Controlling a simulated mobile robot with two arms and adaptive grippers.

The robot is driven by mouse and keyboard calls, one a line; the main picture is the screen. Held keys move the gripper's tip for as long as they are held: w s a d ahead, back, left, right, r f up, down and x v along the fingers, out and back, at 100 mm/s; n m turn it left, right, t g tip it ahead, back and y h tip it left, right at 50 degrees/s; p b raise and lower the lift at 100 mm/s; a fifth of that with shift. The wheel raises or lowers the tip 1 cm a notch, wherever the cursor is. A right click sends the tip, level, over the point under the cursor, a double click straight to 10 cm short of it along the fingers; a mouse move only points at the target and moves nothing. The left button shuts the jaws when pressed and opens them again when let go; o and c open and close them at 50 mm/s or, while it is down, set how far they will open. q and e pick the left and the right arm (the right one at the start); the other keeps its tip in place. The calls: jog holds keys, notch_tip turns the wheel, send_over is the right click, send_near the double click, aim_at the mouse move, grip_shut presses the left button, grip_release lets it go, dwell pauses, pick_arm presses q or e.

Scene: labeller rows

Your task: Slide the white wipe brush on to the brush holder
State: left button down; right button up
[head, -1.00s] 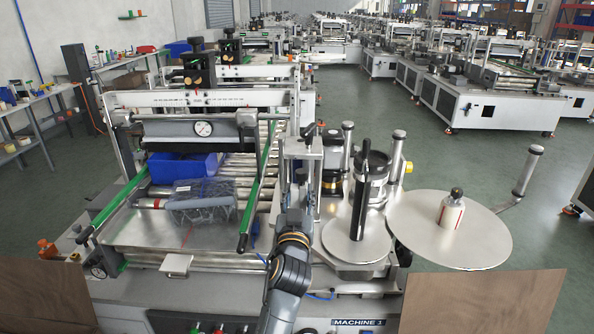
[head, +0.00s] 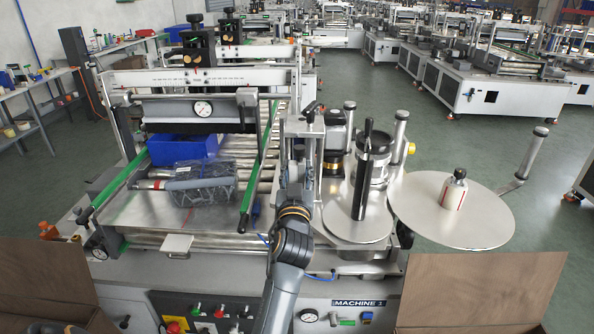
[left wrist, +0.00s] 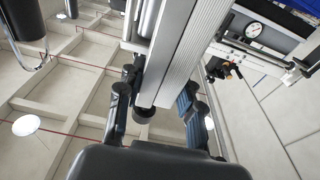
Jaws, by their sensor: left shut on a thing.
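My left gripper (head: 296,180) is at the upright metal post (head: 315,165) of the labelling head, left of the round plates. In the left wrist view the gripper (left wrist: 158,100) has its fingers on either side of a light bar (left wrist: 158,75), which seems to be the white wipe brush. A grooved silver profile (left wrist: 188,55) runs close along it, with a dark round knob below. The gripper is shut on this piece, whose shape is mostly hidden. I cannot make out the brush holder separately.
A blue bin (head: 184,147) and a grey wrapped pack (head: 198,183) lie on the roller conveyor to the left. A green rail (head: 250,190) runs beside my arm. A large round disc (head: 450,212) with a white bottle stands right. Brown panels (head: 480,290) flank the front.

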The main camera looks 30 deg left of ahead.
pick_arm(q)
notch_tip(320, 180, down, 3)
jog(key=shift+f+b, duration=0.15)
jog(key=shift+b, duration=1.05)
jog(key=shift+f+b, duration=0.5)
dwell(0.6)
jog(key=shift+f+b, duration=2.35)
jog(key=shift+f, duration=0.25)
jog(key=c, duration=1.1)
grip_release()
jog(key=o, duration=0.3)
jog(key=shift+a, duration=0.1)
